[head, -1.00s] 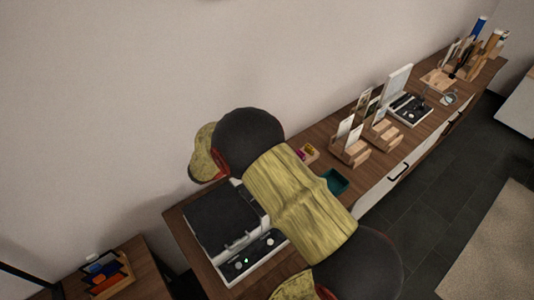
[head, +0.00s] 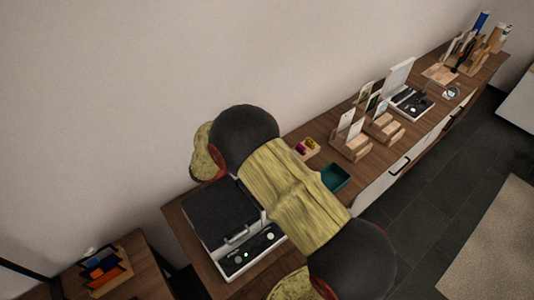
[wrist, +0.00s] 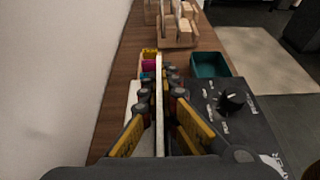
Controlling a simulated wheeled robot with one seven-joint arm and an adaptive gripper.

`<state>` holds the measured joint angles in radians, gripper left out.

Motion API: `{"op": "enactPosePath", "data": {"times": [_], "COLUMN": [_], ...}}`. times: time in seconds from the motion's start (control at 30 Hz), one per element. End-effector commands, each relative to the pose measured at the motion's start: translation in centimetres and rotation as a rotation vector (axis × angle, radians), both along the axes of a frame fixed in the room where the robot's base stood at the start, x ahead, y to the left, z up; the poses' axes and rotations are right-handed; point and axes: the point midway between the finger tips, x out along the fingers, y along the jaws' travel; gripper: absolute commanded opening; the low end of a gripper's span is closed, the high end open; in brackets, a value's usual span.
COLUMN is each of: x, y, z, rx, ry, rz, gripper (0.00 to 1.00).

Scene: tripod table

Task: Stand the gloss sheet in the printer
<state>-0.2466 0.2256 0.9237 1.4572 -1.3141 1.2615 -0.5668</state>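In the wrist view my gripper (wrist: 158,100) has its fingers closed on both sides of a thin pale sheet (wrist: 159,72), seen edge-on and upright; I take it to be the gloss sheet. Its faces cannot be seen. A dark panel with a black knob (wrist: 232,101) lies just right of the fingers. In the head view a white machine with a black lid and a control panel (head: 252,251) stands at the near end of the long table, beside my arm; it seems to be the printer. My arm hides my gripper in the head view.
A teal tray (head: 335,177) and a small wooden box with coloured items (head: 306,148) are beyond my arm. Wooden card stands (head: 352,147) and a second machine with an upright white panel (head: 398,78) stand farther along. A wall runs along the left.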

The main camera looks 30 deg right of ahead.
Motion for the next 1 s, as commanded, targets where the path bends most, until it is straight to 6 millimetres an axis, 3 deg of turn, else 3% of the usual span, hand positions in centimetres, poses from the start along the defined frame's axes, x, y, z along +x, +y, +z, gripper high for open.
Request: {"op": "enactPosePath", "data": {"times": [0.17, 0.6, 1.0], "x": [0.01, -0.01, -0.11], "y": [0.0, 0.0, 0.89], "z": [0.02, 0.01, 0.36], "rx": [0.0, 0.0, 0.0], "ry": [0.0, 0.0, 0.0], "rz": [0.0, 0.0, 0.002], "gripper": [0.0, 0.26, 0.26]}}
